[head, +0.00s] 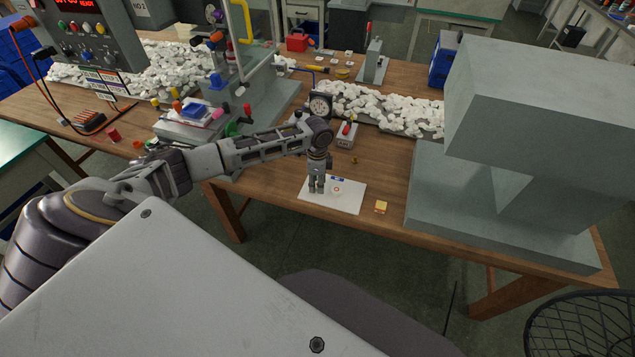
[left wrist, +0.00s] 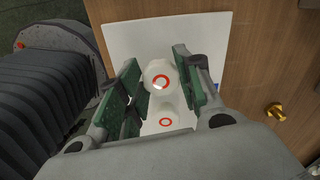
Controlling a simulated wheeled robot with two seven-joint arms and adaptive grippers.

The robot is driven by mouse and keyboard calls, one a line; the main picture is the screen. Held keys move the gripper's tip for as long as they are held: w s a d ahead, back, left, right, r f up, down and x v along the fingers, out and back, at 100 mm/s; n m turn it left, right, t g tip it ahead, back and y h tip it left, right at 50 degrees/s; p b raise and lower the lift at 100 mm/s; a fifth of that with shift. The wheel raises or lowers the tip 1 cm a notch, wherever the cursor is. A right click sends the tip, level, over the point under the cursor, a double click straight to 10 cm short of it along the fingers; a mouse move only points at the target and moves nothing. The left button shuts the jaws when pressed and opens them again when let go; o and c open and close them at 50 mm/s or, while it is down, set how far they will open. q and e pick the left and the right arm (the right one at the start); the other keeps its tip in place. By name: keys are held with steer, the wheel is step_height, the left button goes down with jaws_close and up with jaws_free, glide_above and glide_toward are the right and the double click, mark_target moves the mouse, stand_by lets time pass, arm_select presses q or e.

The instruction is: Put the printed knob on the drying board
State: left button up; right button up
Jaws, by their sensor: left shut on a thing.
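The drying board (head: 350,205) is a white panel lying at the table's front edge; it also shows in the left wrist view (left wrist: 120,42). My left gripper (head: 317,189) points down over its left part. In the left wrist view its green-padded fingers (left wrist: 158,85) are shut on a white knob with a red printed ring (left wrist: 160,76). I cannot tell whether this knob touches the board. A second white knob with a red ring (head: 337,189) stands on the board just right of the gripper; it shows in the wrist view (left wrist: 165,122). My right gripper is out of view.
A small yellow block (head: 381,207) lies right of the board, and a small brass piece (head: 354,160) lies behind it. A grey box with a red knob (head: 346,135) stands further back. A large grey machine (head: 520,200) fills the right side. The pad printer (head: 205,120) stands left.

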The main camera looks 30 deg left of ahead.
arm_select(q)
steer(key=shift+f, duration=0.1)
steer(key=o, duration=0.8)
steer(key=shift+c, duration=0.2)
step_height(320, 180, up, 12)
stand_by(1.0)
